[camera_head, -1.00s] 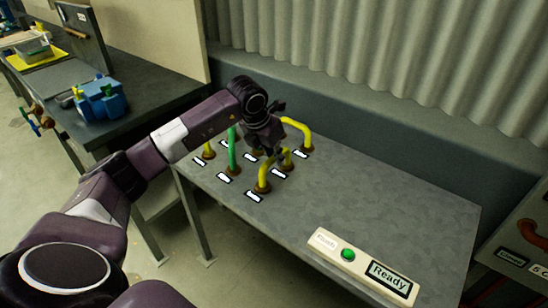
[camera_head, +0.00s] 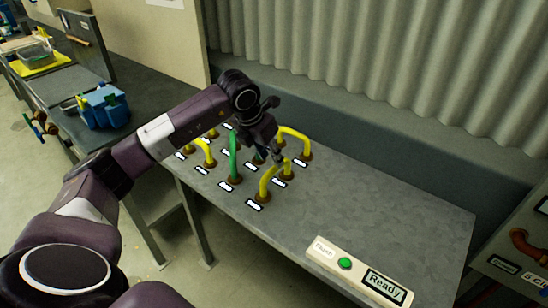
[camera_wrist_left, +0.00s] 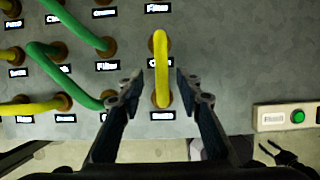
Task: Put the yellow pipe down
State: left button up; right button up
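The yellow pipe (camera_head: 265,181) stands as an arch near the front edge of the grey table (camera_head: 360,222). In the left wrist view the yellow pipe (camera_wrist_left: 160,72) runs between two brown sockets, one at each end. My left gripper (camera_head: 279,160) is over this pipe in the head view. In the wrist view the left gripper (camera_wrist_left: 158,84) is open, with one finger on each side of the pipe and a visible gap to both. A dark claw-like shape (camera_wrist_left: 280,152) at the lower right may be my right gripper; its opening is unclear.
A green pipe (camera_head: 233,158) and other yellow pipes stand close by on the left and behind. White labels mark the sockets. A panel with a green button (camera_head: 345,263) and a "Ready" display (camera_head: 384,285) lies at the front right.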

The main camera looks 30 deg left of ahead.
pick_arm(q)
jog(key=p+v, duration=0.2)
jog(key=v, duration=0.3)
jog(key=shift+s+r, duration=0.1)
jog(key=shift+r, duration=0.2)
dwell(0.4)
